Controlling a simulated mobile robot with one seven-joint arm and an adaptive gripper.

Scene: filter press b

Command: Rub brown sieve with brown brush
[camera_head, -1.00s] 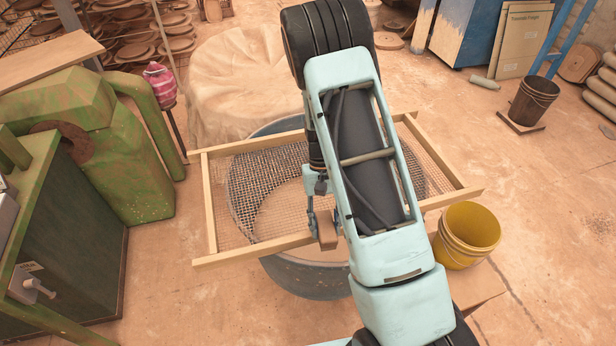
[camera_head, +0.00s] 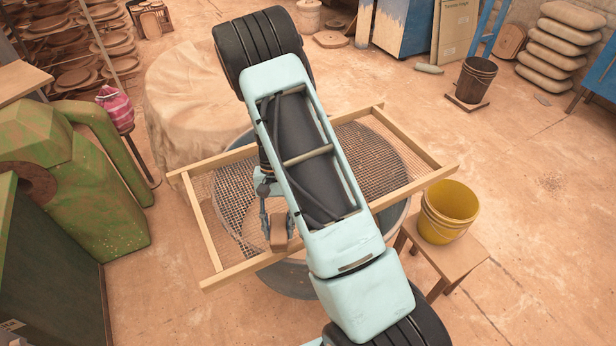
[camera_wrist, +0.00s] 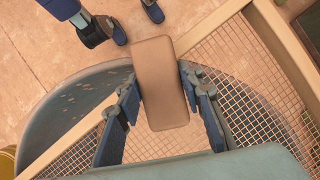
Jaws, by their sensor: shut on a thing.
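The brown sieve is a wooden frame (camera_head: 235,271) with wire mesh, lying across a grey tub (camera_head: 290,280). My arm crosses over it and hides part of the mesh. My gripper (camera_head: 277,215) is over the front-left part of the sieve, shut on the brown brush (camera_head: 280,232), a small block. In the wrist view, my gripper (camera_wrist: 160,92) has a blue finger on each side of the brush (camera_wrist: 160,80). The brush overlaps the frame's wooden bar there, with mesh (camera_wrist: 250,115) to the right. I cannot tell whether the brush touches the sieve.
A yellow bucket (camera_head: 448,212) stands on a small wooden stool (camera_head: 455,265) to the right. A green machine (camera_head: 70,180) is at the left. A cloth-covered mound (camera_head: 190,90) is behind the sieve. The floor at the right is mostly clear.

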